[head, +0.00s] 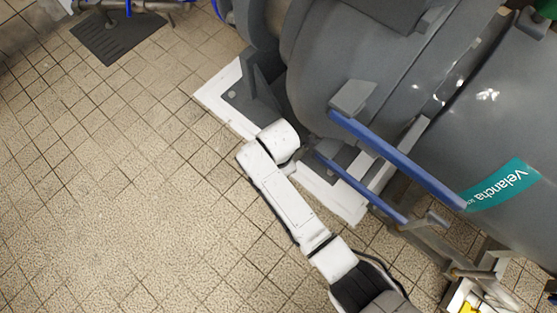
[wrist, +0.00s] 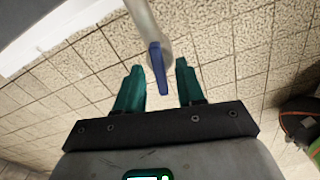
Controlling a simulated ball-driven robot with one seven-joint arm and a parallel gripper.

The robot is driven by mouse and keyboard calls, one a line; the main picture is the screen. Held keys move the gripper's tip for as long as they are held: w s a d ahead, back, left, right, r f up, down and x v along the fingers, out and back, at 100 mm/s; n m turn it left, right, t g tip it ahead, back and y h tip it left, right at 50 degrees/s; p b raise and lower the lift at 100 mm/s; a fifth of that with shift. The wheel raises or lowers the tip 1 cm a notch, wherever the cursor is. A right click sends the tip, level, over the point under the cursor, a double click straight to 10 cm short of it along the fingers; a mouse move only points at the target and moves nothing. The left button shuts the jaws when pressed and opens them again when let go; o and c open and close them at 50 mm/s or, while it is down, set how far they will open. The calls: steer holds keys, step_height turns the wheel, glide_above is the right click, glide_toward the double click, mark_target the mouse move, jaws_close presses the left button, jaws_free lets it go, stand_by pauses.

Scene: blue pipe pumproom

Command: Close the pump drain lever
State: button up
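In the wrist view a small blue lever (wrist: 158,68) hangs from the end of a grey pipe (wrist: 146,22). My gripper (wrist: 159,72) is open, with its two teal fingers apart. The lever shows in the gap between the fingers, nearer the left one. A gap shows on both sides, with no clear contact. I cannot tell how deep the lever sits between the fingers. In the head view my white arm reaches beside the large grey pump (head: 345,60). The gripper's fingers and this small lever cannot be made out there.
Two long blue bars (head: 395,160) (head: 360,188) stick out beside the pump, close to my arm. A white plinth (head: 330,192) lies under the pump. A metal frame (head: 470,272) stands at lower right. A dark floor grate (head: 112,35) is at upper left. Tiled floor on the left is clear.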

steer(key=shift+c, duration=0.2)
jaws_close()
steer(key=shift+r+m+p, duration=0.1)
steer(key=shift+m+p, duration=0.3)
steer(key=shift+p, duration=0.05)
steer(key=shift+r+m+p, duration=0.1)
steer(key=shift+m+p, duration=0.8)
steer(key=shift+p, duration=0.05)
steer(key=m+p, duration=0.3)
steer(key=m, duration=0.1)
steer(key=shift+m, duration=0.3)
steer(key=m+p, duration=0.1)
steer(key=m, duration=0.3)
steer(key=shift+f+m+p, duration=0.2)
steer(key=shift+m+p, duration=0.45)
steer(key=shift+m, duration=1.45)
